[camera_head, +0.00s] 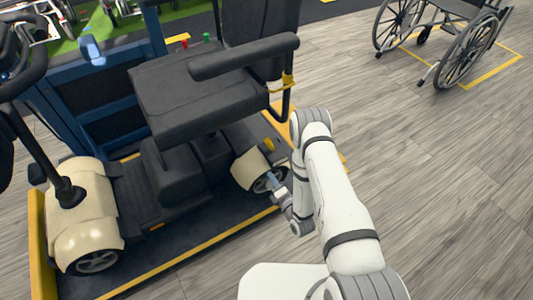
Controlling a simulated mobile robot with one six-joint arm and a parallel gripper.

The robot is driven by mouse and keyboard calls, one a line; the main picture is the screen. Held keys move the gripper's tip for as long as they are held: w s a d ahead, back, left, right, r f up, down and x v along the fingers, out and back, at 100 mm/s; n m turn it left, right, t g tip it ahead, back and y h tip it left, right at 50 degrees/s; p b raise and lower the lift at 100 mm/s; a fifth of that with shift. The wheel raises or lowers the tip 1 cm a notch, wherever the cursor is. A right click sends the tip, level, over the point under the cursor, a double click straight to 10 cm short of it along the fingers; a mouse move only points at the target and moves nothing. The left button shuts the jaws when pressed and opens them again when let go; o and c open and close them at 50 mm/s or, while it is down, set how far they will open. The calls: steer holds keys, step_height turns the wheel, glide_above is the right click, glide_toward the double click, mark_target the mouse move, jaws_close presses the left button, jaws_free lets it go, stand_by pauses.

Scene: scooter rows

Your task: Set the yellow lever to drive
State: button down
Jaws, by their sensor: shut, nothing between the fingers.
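A mobility scooter with a black seat (195,90) and cream bodywork stands on a dark, yellow-edged platform. A small yellow part (268,145) shows at its rear, just above and behind the cream rear fender (250,170); it looks like the yellow lever, but its setting cannot be read at this size. Another yellow piece (287,80) sits on the frame behind the seat. My gripper (271,180) is shut and empty beside the rear wheel, below the small yellow part and apart from it in the picture. My wrist hides part of the platform's edge.
The scooter's armrest (245,57) and seat-back frame overhang the rear area above my gripper. A blue-framed rack (110,90) stands behind the scooter. A wheelchair (445,35) stands at the upper right in a yellow floor outline. The wooden floor at the right is clear.

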mark_target(270, 145)
steer(key=shift+w, duration=0.1)
steer(key=b+x, duration=0.2)
steer(key=x, duration=0.8)
steer(key=shift+w+a+b, duration=0.1)
steer(key=shift+b, duration=0.3)
steer(key=shift+w+d+r, duration=0.25)
steer(key=shift+w+d, duration=0.15)
steer(key=shift+d, duration=0.15)
steer(key=shift+w+d+r, duration=0.2)
steer(key=shift+w+d, duration=0.2)
steer(key=shift+d, duration=0.15)
steer(key=shift+w+d+r+b, duration=0.3)
steer(key=shift+w+d+b, duration=0.05)
steer(key=shift+w+d, duration=0.05)
